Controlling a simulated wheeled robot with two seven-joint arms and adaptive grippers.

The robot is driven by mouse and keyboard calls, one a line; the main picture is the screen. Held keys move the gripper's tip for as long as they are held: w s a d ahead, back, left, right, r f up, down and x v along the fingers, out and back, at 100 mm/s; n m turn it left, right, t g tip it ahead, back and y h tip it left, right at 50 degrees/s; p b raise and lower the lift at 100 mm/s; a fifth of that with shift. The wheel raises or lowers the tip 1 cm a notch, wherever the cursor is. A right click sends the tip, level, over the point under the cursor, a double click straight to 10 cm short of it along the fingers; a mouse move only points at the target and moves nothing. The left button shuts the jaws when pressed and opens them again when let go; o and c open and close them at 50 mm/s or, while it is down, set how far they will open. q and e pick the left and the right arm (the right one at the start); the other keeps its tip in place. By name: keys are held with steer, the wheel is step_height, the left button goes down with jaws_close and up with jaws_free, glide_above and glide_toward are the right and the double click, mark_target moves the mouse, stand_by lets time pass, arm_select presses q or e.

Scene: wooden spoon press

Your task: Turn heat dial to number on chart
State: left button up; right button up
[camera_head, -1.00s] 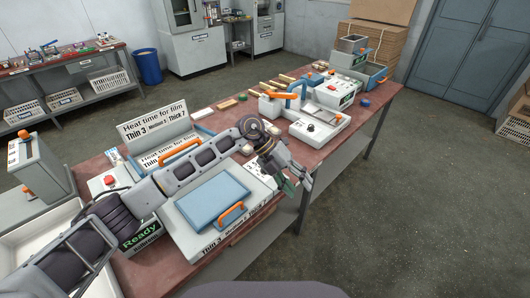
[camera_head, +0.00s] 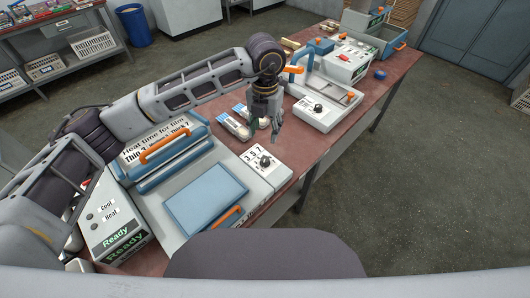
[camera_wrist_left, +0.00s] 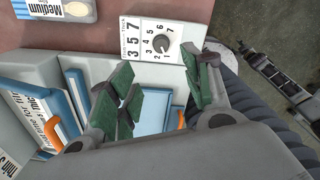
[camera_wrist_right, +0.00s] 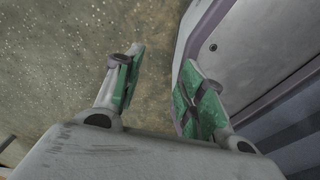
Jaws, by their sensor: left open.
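The heat dial (camera_head: 265,161) is a dark knob on the white panel at the right end of the sealing machine. It shows near the top of the left wrist view (camera_wrist_left: 160,43), with numbers around it and a 3 5 7 label (camera_wrist_left: 133,39) beside it. I cannot tell its setting for sure. The chart (camera_head: 152,143) reads Thin 3, Medium 5, Thick 7 and is partly hidden. My left gripper (camera_head: 263,130) is open and empty behind and above the dial, apart from it. My right gripper (camera_wrist_right: 160,82) is open and empty over the floor.
A "Medium" packet (camera_wrist_left: 68,9) lies on the table behind the machine. A blue plate (camera_head: 205,195) and orange-handled lid (camera_head: 172,147) lie left of the dial. A Ready box (camera_head: 115,225) stands front left. A second machine with a knob (camera_head: 320,110) stands back right.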

arm_select(q)
glide_above(265, 159)
step_height(265, 159, down, 7)
steer(key=shift+f+p, duration=0.1)
steer(key=shift+p, duration=0.3)
step_height(265, 159, down, 5)
steer(key=shift+f, duration=0.75)
steer(key=shift+c, duration=0.3)
steer(key=c, duration=0.7)
steer(key=shift+c, duration=1.4)
arm_select(e)
steer(key=shift+s+a+r, duration=0.1)
steer(key=shift+a+r, duration=0.45)
steer(key=shift+r, duration=0.05)
